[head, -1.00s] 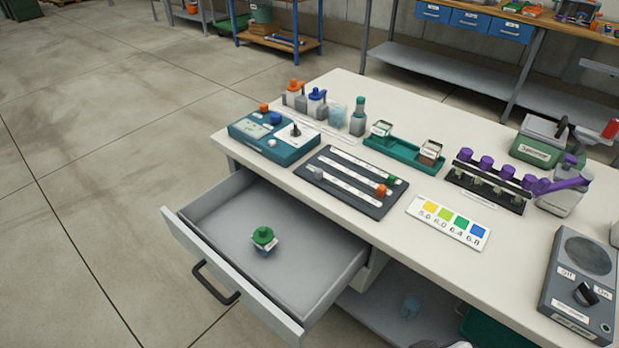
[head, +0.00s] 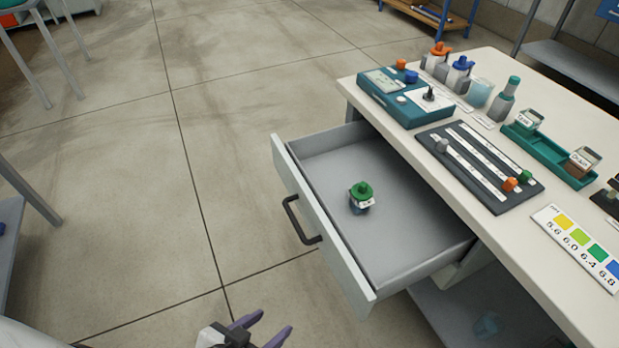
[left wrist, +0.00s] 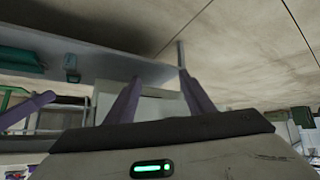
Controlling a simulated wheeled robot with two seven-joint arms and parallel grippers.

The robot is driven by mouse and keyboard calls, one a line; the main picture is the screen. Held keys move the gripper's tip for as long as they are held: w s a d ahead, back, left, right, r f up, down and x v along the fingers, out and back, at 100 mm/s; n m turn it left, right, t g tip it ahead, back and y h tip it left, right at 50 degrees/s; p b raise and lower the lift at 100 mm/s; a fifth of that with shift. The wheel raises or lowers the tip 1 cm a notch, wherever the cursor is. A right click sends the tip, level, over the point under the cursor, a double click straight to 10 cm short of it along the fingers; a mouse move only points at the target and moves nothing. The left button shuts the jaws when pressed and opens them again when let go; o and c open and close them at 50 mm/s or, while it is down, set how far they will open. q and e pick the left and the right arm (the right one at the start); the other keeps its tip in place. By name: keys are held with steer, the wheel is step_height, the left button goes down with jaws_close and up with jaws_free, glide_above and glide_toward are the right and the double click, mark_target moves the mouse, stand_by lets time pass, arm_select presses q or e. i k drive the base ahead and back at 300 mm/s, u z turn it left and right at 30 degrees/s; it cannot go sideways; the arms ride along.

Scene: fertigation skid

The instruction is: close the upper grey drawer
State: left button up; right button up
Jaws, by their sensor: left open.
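The upper grey drawer (head: 300,183) is pulled out from the white table, its front facing left in the head view. A dark bar handle (head: 298,222) is on its front. A small jar with a green lid (head: 361,196) stands inside the drawer. My left gripper (head: 262,332), with purple fingers, is at the bottom edge of the head view, below and left of the drawer front and apart from it. Its open, empty fingers also show in the left wrist view (left wrist: 158,95).
The white table (head: 480,200) holds a teal meter box (head: 405,95), a dark slider board (head: 478,165), a green tray (head: 550,157), bottles and a colour chart (head: 580,242). A lower shelf (head: 480,310) is under the drawer. The floor left of the drawer is clear.

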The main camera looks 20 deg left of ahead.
mark_target(409, 233)
steer(key=k, duration=0.5)
steer(key=u, duration=1.45)
steer(key=i, duration=0.6)
steer(key=z, duration=1.85)
